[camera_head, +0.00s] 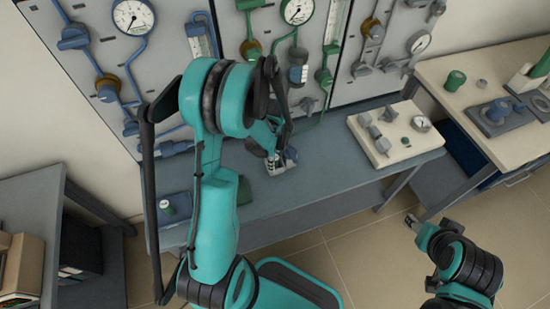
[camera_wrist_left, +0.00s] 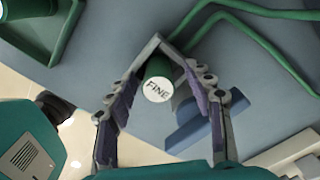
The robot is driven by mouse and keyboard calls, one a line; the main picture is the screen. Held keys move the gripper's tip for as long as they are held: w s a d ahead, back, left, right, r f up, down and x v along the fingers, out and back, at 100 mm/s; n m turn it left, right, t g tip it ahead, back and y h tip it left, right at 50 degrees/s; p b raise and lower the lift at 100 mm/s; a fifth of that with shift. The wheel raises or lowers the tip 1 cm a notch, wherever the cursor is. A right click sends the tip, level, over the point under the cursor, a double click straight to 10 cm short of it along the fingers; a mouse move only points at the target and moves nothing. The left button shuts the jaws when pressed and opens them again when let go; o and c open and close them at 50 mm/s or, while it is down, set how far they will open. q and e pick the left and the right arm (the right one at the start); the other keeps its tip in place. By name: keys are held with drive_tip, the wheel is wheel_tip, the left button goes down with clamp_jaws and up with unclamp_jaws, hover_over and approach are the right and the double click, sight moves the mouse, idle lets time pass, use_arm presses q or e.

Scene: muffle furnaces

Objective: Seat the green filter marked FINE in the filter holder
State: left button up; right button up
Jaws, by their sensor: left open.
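The green filter (camera_wrist_left: 158,88) shows its white round end marked FINE in the left wrist view. My left gripper (camera_head: 281,162) is open above the bench, with a finger on each side of the filter in the wrist view. Whether the pads touch the filter I cannot tell. In the head view my left arm and gripper hide the filter. I cannot make out the filter holder for certain. My right gripper (camera_head: 412,220) is over the floor at the right, away from the bench; its jaws are too small to read.
A blue fitting (camera_wrist_left: 208,122) lies beside the gripper. Green tubing (camera_wrist_left: 245,32) runs along the bench. A dark tray (camera_head: 178,208) with a green, white-topped piece is at the bench's left. A pale block (camera_head: 405,150) with fittings stands at its right. The gauge panel (camera_head: 225,22) rises behind.

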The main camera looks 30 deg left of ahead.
use_arm(q)
wheel_tip(320, 180, up, 12)
idle(0.6)
drive_tip(key=s+d+r+n+t, duration=0.7)
drive_tip(key=s+d+r+n, duration=0.2)
drive_tip(key=n, duration=0.6)
drive_tip(key=shift+s+d+r+n, duration=0.3)
drive_tip(key=shift+s+d+r, duration=0.1)
drive_tip(key=shift+s+d, duration=0.5)
drive_tip(key=shift+s+a, duration=0.1)
